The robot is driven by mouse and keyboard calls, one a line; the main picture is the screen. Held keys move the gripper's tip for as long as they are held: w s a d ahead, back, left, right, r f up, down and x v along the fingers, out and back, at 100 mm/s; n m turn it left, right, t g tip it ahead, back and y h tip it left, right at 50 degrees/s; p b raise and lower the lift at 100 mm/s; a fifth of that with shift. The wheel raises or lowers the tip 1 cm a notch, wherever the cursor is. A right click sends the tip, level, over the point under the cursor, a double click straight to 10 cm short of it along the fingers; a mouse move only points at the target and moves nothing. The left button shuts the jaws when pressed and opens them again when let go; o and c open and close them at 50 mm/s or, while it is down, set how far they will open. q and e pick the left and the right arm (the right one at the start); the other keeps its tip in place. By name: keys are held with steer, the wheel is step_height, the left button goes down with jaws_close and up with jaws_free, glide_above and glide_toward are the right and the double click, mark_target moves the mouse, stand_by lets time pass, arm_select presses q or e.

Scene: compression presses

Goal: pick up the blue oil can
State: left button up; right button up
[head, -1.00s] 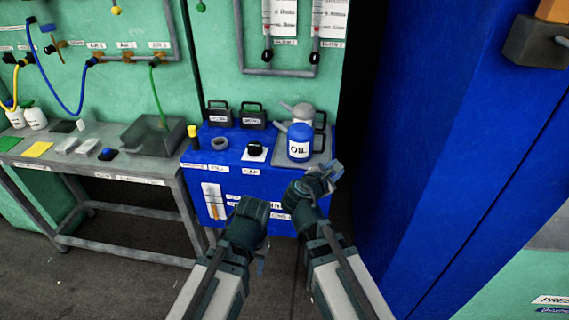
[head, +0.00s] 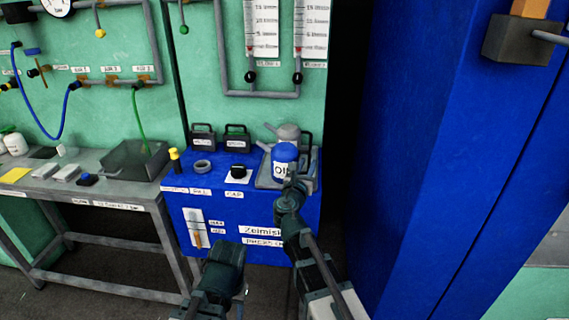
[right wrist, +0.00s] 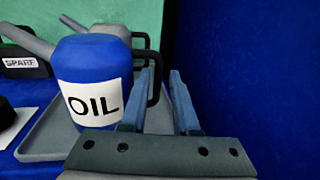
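The blue oil can (head: 284,158) has a white OIL label and stands on a grey tray (head: 263,181) on the blue cabinet. In the right wrist view the oil can (right wrist: 90,75) is upright, left of my fingers, with black handle parts showing on its right. My right gripper (head: 293,178) is in front of the can's lower part in the head view. In the right wrist view my right gripper (right wrist: 162,95) is open, and a black handle shows between or just beyond the fingers; contact is unclear. My left gripper (head: 238,288) is low in front of the cabinet, its fingers mostly hidden.
A grey can (head: 288,132) stands close behind the blue one. Black boxes (head: 237,140), a grey ring (head: 202,167) and a black cap (head: 238,171) share the cabinet top (head: 215,180). A tall blue panel (head: 420,150) rises to the right.

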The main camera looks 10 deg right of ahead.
steer(key=shift+x, duration=0.9)
steer(key=shift+w, duration=0.1)
steer(key=x, duration=0.5)
steer(key=shift+r, duration=0.1)
jaws_close()
stand_by(0.7)
